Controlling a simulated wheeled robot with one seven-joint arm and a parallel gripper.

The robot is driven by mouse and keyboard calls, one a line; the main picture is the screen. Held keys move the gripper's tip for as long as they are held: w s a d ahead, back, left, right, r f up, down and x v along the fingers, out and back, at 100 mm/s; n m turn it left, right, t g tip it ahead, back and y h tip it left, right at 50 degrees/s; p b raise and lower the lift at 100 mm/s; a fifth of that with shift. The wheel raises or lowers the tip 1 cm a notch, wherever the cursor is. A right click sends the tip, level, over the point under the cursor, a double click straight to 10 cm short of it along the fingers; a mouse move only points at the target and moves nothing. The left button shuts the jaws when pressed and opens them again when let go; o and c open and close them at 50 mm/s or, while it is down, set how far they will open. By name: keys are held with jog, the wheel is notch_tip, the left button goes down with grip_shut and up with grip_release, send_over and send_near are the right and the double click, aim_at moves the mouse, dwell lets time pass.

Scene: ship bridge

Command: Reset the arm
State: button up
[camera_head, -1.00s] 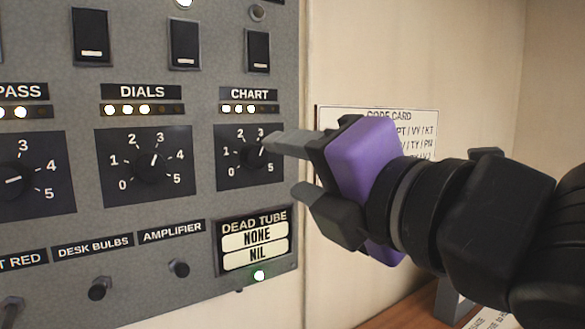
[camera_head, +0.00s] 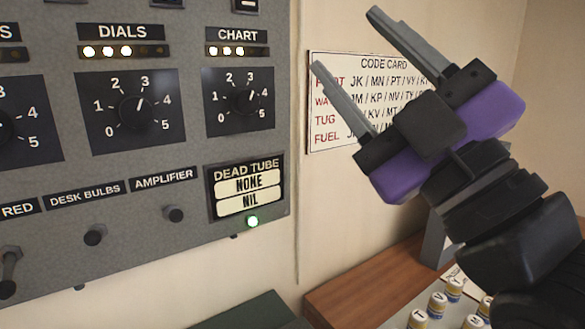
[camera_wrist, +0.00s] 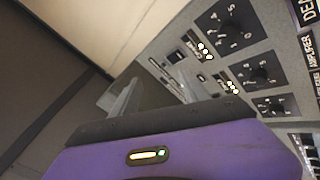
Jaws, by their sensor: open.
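My gripper (camera_head: 345,52), purple and black with two grey fingers, is raised in the head view, right of the grey control panel and in front of the code card. Its fingers are spread apart, point up and left, and hold nothing. The panel carries a CHART knob (camera_head: 243,98) and a DIALS knob (camera_head: 135,107), both apart from the gripper. In the wrist view my purple gripper body (camera_wrist: 180,155) fills the bottom, and the panel (camera_wrist: 215,75) shows tilted at the right.
The code card (camera_head: 325,140) on the wall is partly hidden by my gripper. A DEAD TUBE display (camera_head: 246,186) with a lit green lamp (camera_head: 252,221) is on the panel. Several small labelled tubes (camera_head: 437,304) stand on the desk (camera_head: 350,283) at lower right.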

jog(key=s+d+f+m+t+h, duration=0.1)
jog(key=s+d+f+m+h, duration=0.1)
jog(key=d+f+m+h, duration=0.45)
jog(key=s+d+f+m+t+h, duration=0.1)
jog(key=s+d+f+m+h, duration=0.15)
jog(key=f+m, duration=0.7)
jog(key=s+d+f+m+t+h, duration=0.1)
jog(key=d+f+m+h, duration=0.4)
jog(key=f, duration=0.6)
jog(key=s+f+n+g, duration=0.2)
jog(key=s+f+g, duration=0.7)
jog(key=s+f, duration=1.5)
jog(key=shift+s+n, duration=0.3)
jog(key=shift+s, duration=0.65)
jog(key=shift+a+f, duration=0.1)
